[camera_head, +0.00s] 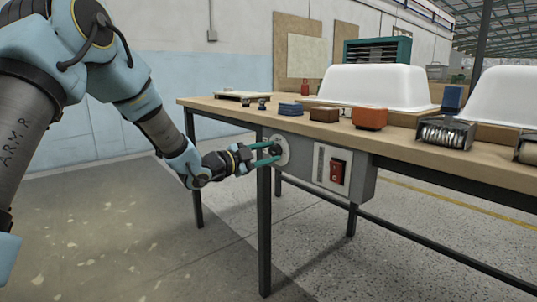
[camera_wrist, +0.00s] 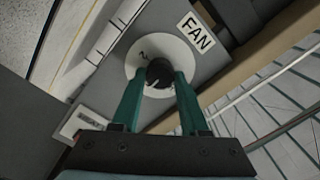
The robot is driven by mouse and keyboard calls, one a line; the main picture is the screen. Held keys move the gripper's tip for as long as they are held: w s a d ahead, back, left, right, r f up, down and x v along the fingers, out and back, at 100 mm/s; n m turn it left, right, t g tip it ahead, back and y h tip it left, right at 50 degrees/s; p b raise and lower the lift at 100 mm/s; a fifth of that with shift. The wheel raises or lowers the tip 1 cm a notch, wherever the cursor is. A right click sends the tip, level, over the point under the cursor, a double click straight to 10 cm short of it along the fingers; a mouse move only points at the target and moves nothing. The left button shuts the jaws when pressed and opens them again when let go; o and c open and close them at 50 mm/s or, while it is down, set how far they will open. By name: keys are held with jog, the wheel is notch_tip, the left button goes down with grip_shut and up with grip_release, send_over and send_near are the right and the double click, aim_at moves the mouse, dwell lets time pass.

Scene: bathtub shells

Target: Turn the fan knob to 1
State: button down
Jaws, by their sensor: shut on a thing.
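The fan knob (camera_wrist: 159,73) is a small black knob on a round white dial plate (camera_wrist: 136,60), with a "FAN" label (camera_wrist: 195,32) beside it in the wrist view. A "2" shows on the dial near the knob; other numerals are hidden or too small to read. My gripper (camera_wrist: 158,78) has its two green fingers on either side of the knob and is shut on it. In the head view the dial plate (camera_head: 283,150) sits at the left end of a grey control box (camera_head: 311,166), with my gripper (camera_head: 275,151) reaching it from the left.
The box hangs under the front edge of a wooden workbench (camera_head: 460,163) and bears a red switch (camera_head: 337,172). On the bench are white tub shells (camera_head: 375,86), an orange block (camera_head: 369,118), a brown block (camera_head: 324,114) and a metal roller tool (camera_head: 444,133). Floor at left is clear.

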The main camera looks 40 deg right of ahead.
jog(key=shift+c, duration=2.1)
grip_release()
jog(key=a+p, duration=0.1)
jog(key=a, duration=0.9)
jog(key=shift+w+a, duration=0.3)
jog(key=shift+a, duration=0.1)
